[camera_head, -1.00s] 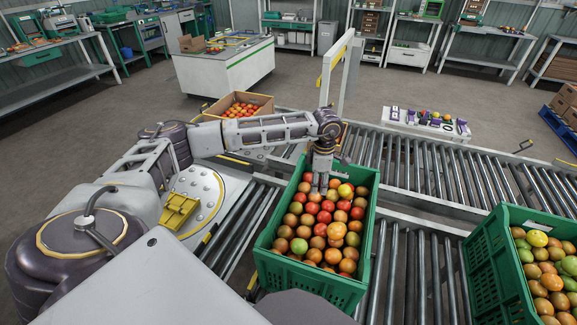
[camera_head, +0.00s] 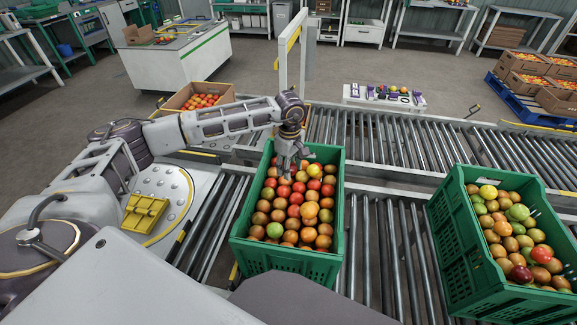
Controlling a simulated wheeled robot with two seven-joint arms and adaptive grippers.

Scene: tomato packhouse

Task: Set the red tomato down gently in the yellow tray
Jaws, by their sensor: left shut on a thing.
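My left gripper (camera_head: 287,171) reaches down into the back left part of a green crate (camera_head: 290,262) full of tomatoes. It is shut on a red tomato (camera_head: 284,179) among the others; the fingers partly hide it, and whether it is clear of its neighbours cannot be told. The yellow tray (camera_head: 145,212) is small and sits on the light grey, dotted round plate at the left, beside my left arm. It looks empty. My right gripper is not in view.
A second green crate (camera_head: 462,262) of mixed tomatoes stands at the right on the roller conveyor (camera_head: 385,245). A cardboard box (camera_head: 178,112) of red tomatoes lies behind my left arm. Bare rollers separate the crates. The crate's left wall stands between gripper and tray.

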